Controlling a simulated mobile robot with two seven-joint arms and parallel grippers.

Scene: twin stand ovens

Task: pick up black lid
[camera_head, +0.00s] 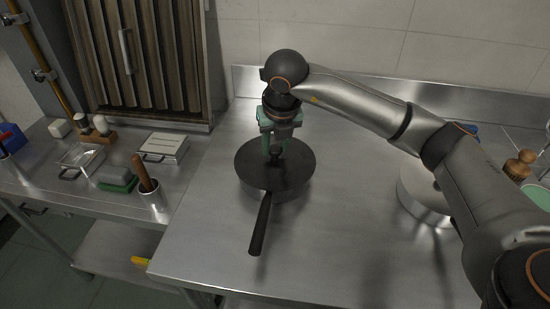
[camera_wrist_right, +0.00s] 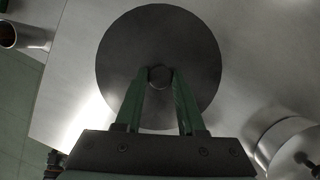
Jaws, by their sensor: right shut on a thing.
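The black lid (camera_head: 297,160) is a round dark disc with a small knob at its centre. It sits over a pan whose long black handle (camera_head: 260,225) points toward the front of the steel counter. My right gripper (camera_head: 275,150) reaches down from above with its green fingers shut on the lid's knob. In the right wrist view the lid (camera_wrist_right: 160,35) fills the upper middle, with the fingertips (camera_wrist_right: 160,77) on both sides of the knob. I cannot tell whether the lid touches the pan's rim. My left gripper is not in view.
A large metal pot (camera_head: 425,190) stands to the right, partly behind my right arm. A steel cup (camera_head: 152,196) with a brown-handled tool, a green-and-grey sponge (camera_head: 116,179) and small trays are on the left counter. The counter's front is clear.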

